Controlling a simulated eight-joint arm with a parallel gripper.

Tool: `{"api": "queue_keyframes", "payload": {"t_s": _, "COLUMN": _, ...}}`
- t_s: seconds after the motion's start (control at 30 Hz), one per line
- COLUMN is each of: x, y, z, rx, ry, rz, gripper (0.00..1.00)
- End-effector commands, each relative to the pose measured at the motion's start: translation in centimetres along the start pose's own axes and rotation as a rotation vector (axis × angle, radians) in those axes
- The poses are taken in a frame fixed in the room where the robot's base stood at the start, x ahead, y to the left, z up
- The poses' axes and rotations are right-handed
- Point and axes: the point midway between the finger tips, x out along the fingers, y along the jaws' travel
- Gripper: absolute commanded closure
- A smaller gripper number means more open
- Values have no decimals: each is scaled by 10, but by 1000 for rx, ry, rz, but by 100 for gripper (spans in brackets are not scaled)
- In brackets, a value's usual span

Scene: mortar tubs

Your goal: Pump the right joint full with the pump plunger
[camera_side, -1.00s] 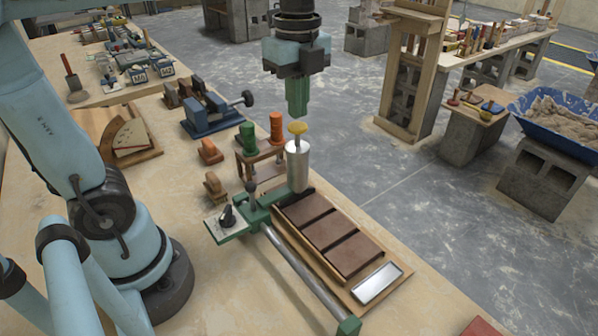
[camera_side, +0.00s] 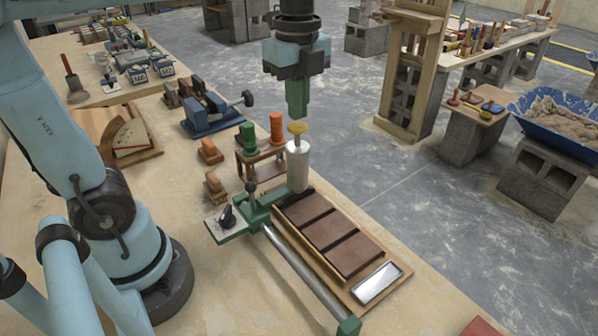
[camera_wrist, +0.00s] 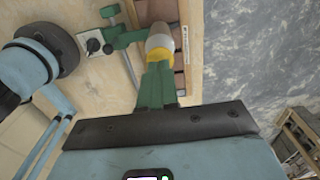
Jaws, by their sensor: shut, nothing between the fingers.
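The pump is an upright pale cylinder (camera_side: 298,167) with a yellow plunger knob (camera_side: 298,128) on top, at the far left end of a wooden tray (camera_side: 357,306). Three brown bricks (camera_side: 352,255) lie in the tray, with dark narrow joints between them; the right joint (camera_side: 344,238) lies between the middle and right bricks. How full it is I cannot tell. My gripper (camera_side: 298,112) is shut and empty, pointing down just above the knob; whether it touches is unclear. In the wrist view, the fingers (camera_wrist: 157,78) partly cover the yellow knob (camera_wrist: 157,54).
A green carriage (camera_side: 240,222) with a black knob sits on a metal rail (camera_side: 305,275) along the tray's front. A small rack (camera_side: 262,160) with green and orange pieces stands just left of the pump. A metal plate (camera_side: 377,283) lies at the tray's right end.

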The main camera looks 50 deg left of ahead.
Motion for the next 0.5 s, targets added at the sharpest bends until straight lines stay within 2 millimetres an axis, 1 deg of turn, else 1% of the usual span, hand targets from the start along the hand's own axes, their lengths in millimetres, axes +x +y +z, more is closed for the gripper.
{"api": "queue_keyframes", "payload": {"t_s": 0.5, "x": 17, "y": 0, "z": 0, "rx": 0, "ry": 0, "rz": 0, "gripper": 100}}
